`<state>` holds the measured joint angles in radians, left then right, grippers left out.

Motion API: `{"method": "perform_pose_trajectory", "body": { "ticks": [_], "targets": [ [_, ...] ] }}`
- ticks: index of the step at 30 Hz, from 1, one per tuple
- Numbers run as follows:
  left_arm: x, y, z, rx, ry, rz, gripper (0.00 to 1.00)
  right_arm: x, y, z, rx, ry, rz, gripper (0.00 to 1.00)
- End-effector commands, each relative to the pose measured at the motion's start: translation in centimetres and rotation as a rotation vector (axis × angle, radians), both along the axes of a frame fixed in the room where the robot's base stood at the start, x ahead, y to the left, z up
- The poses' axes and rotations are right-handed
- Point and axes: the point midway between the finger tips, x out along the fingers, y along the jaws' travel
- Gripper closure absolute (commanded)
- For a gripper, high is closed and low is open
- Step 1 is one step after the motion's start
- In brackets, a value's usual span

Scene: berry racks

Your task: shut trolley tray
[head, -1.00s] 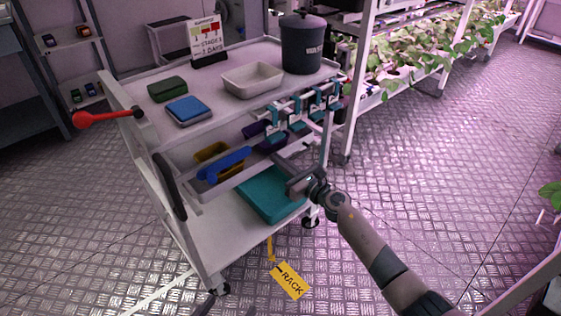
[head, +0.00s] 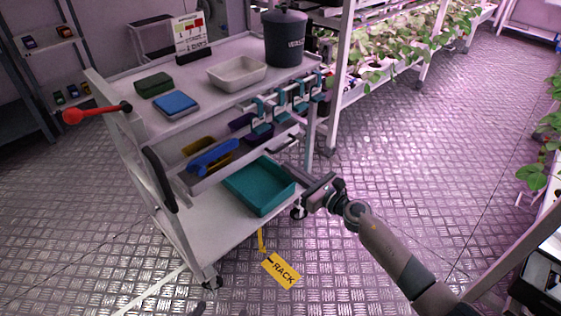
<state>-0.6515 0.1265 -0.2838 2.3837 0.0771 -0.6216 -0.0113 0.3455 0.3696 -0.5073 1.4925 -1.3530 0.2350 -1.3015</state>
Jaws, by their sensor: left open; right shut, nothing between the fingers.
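The trolley (head: 150,215) stands left of centre. I cannot tell whether the tray is fully in. My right gripper (head: 299,207) is shut and empty, in front of the trolley's right end and beside the lower shelf's teal bin (head: 262,187). It looks apart from the middle tray. Only dark tips of my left gripper (head: 221,310) show at the bottom edge, spread apart, below the trolley's front caster.
On the trolley top are a dark lidded pot (head: 285,40), a white tub (head: 237,72), a blue box (head: 176,104) and a sign (head: 189,35). Teal clips (head: 262,118) hang along its edge. A red-knobbed lever (head: 75,115) juts left. A yellow tag (head: 281,270) hangs below.

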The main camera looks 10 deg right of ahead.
Motion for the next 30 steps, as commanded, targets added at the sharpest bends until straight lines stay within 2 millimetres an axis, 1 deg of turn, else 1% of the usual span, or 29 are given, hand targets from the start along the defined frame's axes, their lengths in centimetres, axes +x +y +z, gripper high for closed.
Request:
{"method": "perform_pose_trajectory", "body": {
  "ticks": [1, 3, 7, 26, 30],
  "targets": [
    [-0.1, 0.1, -0.1, 0.003, 0.013, 0.000, 0.29, -0.7, -0.5, 0.0, -0.002, 0.001, 0.000, 1.00],
    [-0.2, 0.1, -0.3, 0.005, 0.018, 0.000, 0.29, -1.3, -1.0, 0.0, 0.000, 0.000, 0.000, 1.00],
    [-0.2, 0.2, -0.4, 0.007, 0.026, -0.001, 0.29, -2.1, -1.6, -0.1, 0.000, 0.001, 0.000, 1.00],
    [-0.3, 0.2, -0.5, 0.008, 0.030, 0.000, 0.29, -2.4, -1.8, 0.0, 0.006, 0.004, 0.000, 1.00],
    [-0.3, 0.2, -0.5, 0.007, 0.030, 0.000, 0.29, -3.3, -1.5, -0.1, 0.079, 0.039, -0.012, 1.00]
  ]
}}
